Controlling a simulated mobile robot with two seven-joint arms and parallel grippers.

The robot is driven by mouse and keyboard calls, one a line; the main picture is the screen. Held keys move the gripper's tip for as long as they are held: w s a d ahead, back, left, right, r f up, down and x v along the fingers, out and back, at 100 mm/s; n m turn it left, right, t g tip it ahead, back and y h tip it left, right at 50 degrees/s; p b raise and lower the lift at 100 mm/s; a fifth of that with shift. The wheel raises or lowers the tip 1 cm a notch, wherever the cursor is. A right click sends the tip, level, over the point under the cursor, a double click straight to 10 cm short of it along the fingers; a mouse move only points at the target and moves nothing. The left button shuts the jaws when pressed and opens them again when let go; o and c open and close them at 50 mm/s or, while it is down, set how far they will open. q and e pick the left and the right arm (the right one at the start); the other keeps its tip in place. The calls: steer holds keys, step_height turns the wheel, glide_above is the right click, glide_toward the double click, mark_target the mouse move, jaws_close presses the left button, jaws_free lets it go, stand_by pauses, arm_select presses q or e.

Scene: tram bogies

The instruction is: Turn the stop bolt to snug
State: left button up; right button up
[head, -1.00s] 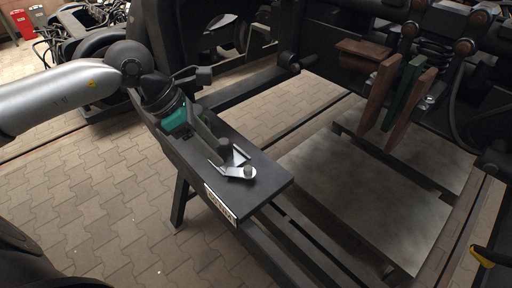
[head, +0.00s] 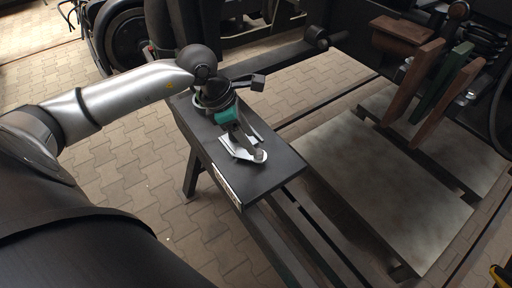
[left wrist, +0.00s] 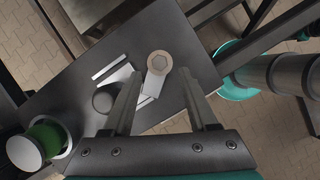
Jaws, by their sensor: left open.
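The stop bolt seems to be the grey hex head in a tan ring (left wrist: 159,62) in the left wrist view. A pale metal strip runs from it towards my gripper. In the head view its round end (head: 260,156) sits near the front of the dark bench top, beside a silver bracket (head: 236,149). My left gripper (head: 251,146) is over the bracket with its fingertips close to the bolt. In the left wrist view the open fingers (left wrist: 163,76) lie either side of the strip, with the bolt just ahead between them. Contact cannot be told. My right gripper is out of view.
The dark bench (head: 271,181) carries a label on its side. In the left wrist view a dark round knob (left wrist: 102,101) is close to the left finger, and a green cylinder (left wrist: 45,138) is further left. Hanging wooden blocks (head: 412,80) and grey plates (head: 388,178) are to the right.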

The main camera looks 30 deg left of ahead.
arm_select(q)
steer(key=x, duration=0.5)
jaws_close()
stand_by(0.5)
